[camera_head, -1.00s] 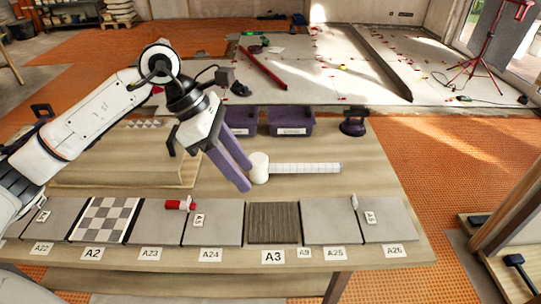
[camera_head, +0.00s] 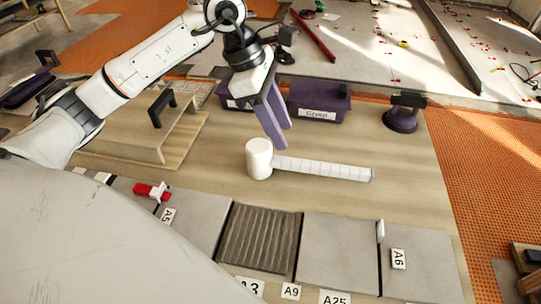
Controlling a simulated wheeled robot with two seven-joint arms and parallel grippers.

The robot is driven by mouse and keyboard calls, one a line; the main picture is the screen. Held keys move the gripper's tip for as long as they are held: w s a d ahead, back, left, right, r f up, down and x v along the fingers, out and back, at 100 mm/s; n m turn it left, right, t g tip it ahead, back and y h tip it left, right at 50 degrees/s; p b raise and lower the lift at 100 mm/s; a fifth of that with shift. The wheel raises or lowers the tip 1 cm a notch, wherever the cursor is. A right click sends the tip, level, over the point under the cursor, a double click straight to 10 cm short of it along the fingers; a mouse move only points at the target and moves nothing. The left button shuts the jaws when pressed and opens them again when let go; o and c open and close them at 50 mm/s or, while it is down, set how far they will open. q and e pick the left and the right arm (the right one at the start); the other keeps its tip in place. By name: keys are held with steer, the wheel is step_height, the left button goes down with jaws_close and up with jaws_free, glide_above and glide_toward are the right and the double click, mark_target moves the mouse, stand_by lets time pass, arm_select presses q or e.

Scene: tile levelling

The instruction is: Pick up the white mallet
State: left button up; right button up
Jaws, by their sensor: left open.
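The white mallet (camera_head: 259,159) lies on the wooden table in the head view. Its cylindrical head is at the left, and its pale, banded handle (camera_head: 325,168) points right. My left gripper (camera_head: 279,141) has purple fingers pointing down, just above and behind the mallet head in the picture. It is open, with nothing between its fingers. Whether a finger touches the mallet cannot be told. My right gripper is not in view.
Purple bins (camera_head: 318,103) and a purple suction cup tool (camera_head: 404,113) stand behind the mallet. Tiles, including a ribbed one (camera_head: 261,238), line the front edge. A wooden step (camera_head: 150,135) with a black handle stands at left. The table right of the mallet is clear.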

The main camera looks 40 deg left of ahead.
mark_target(298, 161)
arm_select(q)
steer(key=x, duration=0.3)
steer(key=shift+d+f, duration=0.2)
steer(key=shift+f, duration=0.1)
steer(key=x, duration=0.5)
steer(key=shift+w+d+f, duration=0.15)
steer(key=shift+w+f, duration=0.1)
jaws_close()
